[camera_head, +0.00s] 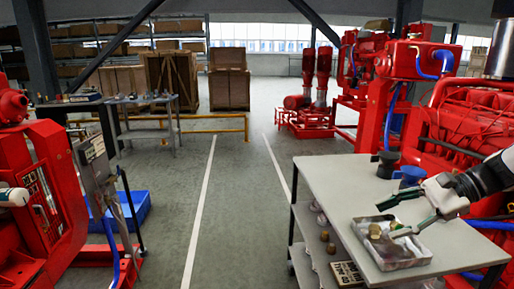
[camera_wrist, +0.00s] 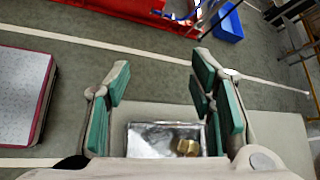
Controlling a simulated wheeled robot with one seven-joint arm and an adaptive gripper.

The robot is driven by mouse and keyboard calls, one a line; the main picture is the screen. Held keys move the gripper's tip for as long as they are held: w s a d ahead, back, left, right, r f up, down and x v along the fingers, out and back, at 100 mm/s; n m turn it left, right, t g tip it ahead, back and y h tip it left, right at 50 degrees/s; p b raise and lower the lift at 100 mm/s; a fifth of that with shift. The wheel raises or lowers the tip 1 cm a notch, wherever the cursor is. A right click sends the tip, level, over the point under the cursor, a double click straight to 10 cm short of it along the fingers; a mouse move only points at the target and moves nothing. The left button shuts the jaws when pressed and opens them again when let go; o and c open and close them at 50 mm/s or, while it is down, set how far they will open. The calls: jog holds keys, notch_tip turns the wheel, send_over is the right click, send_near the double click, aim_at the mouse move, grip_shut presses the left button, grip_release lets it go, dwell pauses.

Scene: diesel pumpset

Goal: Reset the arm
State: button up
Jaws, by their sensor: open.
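My gripper (camera_head: 394,217) reaches in from the right in the head view, above the grey cart top (camera_head: 333,186). Its green-lined fingers are spread apart with nothing between them, and they also show in the wrist view (camera_wrist: 162,92). The tray also shows in the wrist view (camera_wrist: 140,139), beyond the gripper's base and between the fingers. My arm's further links are mostly out of the picture at the right.
Black (camera_head: 386,164) and blue (camera_head: 410,177) cup-like parts stand at the cart's back edge. Red machinery (camera_head: 468,125) rises close behind the cart. Another red machine (camera_head: 45,190) stands at the left. The marked floor aisle (camera_head: 235,200) between them is clear.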

jog(key=s+a+r+n+g+h+p, duration=0.3)
jog(key=s+a+r+n+h, duration=0.35)
jog(key=s+a, duration=0.5)
jog(key=s+a+r+n+t+h+p, duration=0.1)
jog(key=s+r+n+t+h+p, duration=0.1)
jog(key=s+n, duration=0.2)
jog(key=s+a+r+n+t+h+p, duration=0.2)
jog(key=s+n, duration=0.3)
jog(key=s, duration=0.5)
jog(key=shift+s+r, duration=0.3)
jog(key=shift+r, duration=0.35)
